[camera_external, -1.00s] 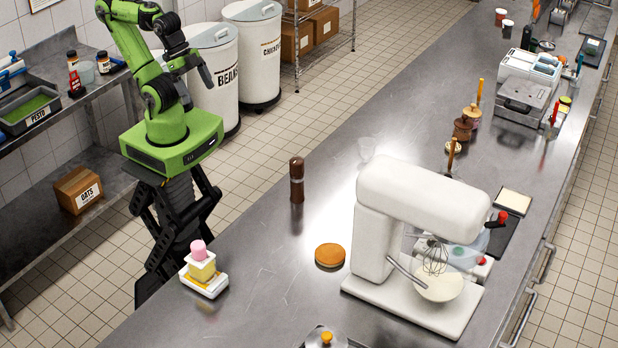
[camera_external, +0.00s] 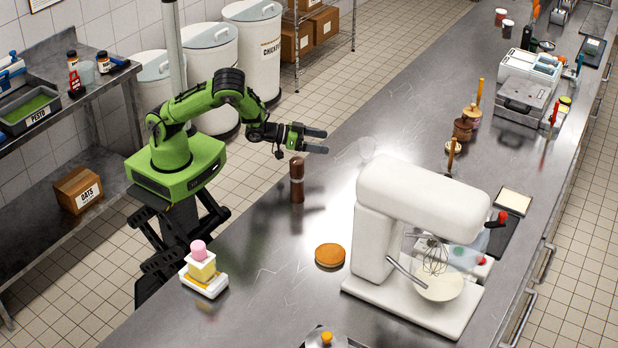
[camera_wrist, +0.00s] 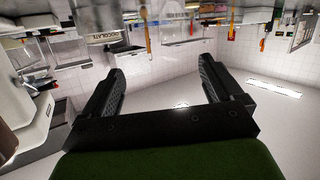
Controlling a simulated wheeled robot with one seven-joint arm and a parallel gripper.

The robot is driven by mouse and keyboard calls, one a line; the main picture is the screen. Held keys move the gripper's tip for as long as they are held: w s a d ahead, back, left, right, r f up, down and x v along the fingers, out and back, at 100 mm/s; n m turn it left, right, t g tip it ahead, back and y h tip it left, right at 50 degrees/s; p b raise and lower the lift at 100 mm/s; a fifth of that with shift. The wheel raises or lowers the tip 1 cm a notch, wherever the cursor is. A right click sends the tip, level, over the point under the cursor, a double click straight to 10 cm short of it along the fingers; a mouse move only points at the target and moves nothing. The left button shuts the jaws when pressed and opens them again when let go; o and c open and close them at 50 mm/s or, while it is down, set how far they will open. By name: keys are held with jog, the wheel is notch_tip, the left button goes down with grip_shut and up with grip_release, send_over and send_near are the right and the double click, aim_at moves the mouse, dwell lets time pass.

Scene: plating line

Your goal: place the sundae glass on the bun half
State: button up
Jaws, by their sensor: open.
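The sundae glass (camera_external: 366,149) is clear and faint, standing on the steel counter behind the white mixer's head. Its lower part is hard to make out. The bun half (camera_external: 330,255) is a round orange-brown disc lying flat on the counter, left of the mixer. My gripper (camera_external: 320,141) is open and empty, above the counter to the left of the glass and apart from it, with its fingers pointing right. In the wrist view both fingers of my gripper (camera_wrist: 162,84) are spread with nothing between them. I cannot make out the glass or bun there.
A brown pepper mill (camera_external: 297,182) stands upright just below my gripper. The white mixer (camera_external: 420,200) stands right of the bun. A small scale (camera_external: 205,282) with stacked yellow and pink items sits at the counter's left edge. Counter around the bun's left is clear.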

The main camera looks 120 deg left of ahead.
aim_at(375, 143)
jog(key=shift+m+t+y, duration=0.4)
jog(key=shift+m+t, duration=0.1)
jog(key=shift+t, duration=0.4)
jog(key=a+f+b, duration=0.1)
jog(key=b, duration=0.1)
jog(key=w+a+f+b, duration=0.1)
jog(key=a+b, duration=0.1)
jog(key=w+a+f+b, duration=0.1)
jog(key=b, duration=0.1)
jog(key=shift+w+a+b, duration=0.25)
jog(key=shift+a+b, duration=0.05)
jog(key=shift+a, duration=0.05)
jog(key=shift+w+a+r+b, duration=0.15)
jog(key=shift+w+a+b, duration=0.15)
jog(key=shift+b, duration=0.35)
jog(key=x, duration=1)
jog(key=shift+w+a+r+b, duration=0.1)
jog(key=shift+w+r+b, duration=0.1)
jog(key=shift+r+b, duration=0.1)
jog(key=shift+s, duration=0.1)
jog(key=c, duration=1.6)
jog(key=shift+r, duration=0.15)
grip_shut()
